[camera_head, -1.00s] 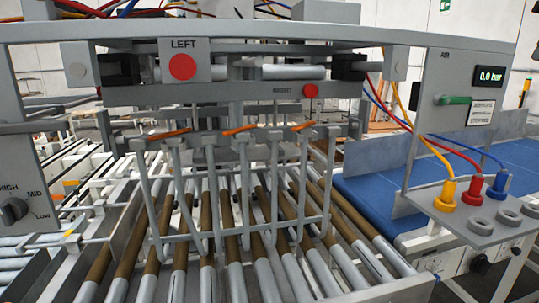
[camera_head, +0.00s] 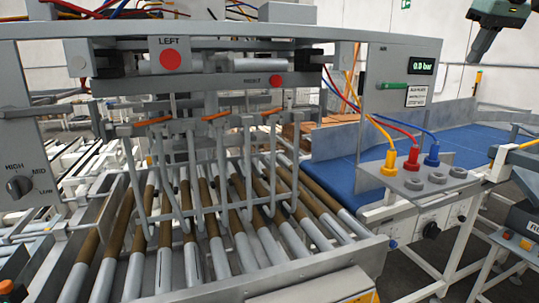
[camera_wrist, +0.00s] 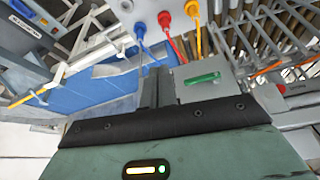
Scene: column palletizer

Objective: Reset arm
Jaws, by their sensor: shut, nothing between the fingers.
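My gripper (camera_head: 477,52) shows at the top right corner of the head view. Its dark green body is cut off by the frame edge, and its grey fingers point down and left in the air above the blue conveyor. In the wrist view my gripper (camera_wrist: 156,72) has its two fingers together, with nothing between them. From that view, the green lever (camera_wrist: 202,79) and the blue, red and yellow hose plugs lie beyond the fingertips. My gripper touches nothing that I can see.
The machine frame has a red LEFT button (camera_head: 170,60), a red RIGHT button (camera_head: 276,80) and a display (camera_head: 423,68) that seems to read 0.0 bar. Hooked tines hang over the roller conveyor (camera_head: 190,262). A blue belt (camera_head: 468,143) lies at right. Hose plugs (camera_head: 412,158) stand on a bracket.

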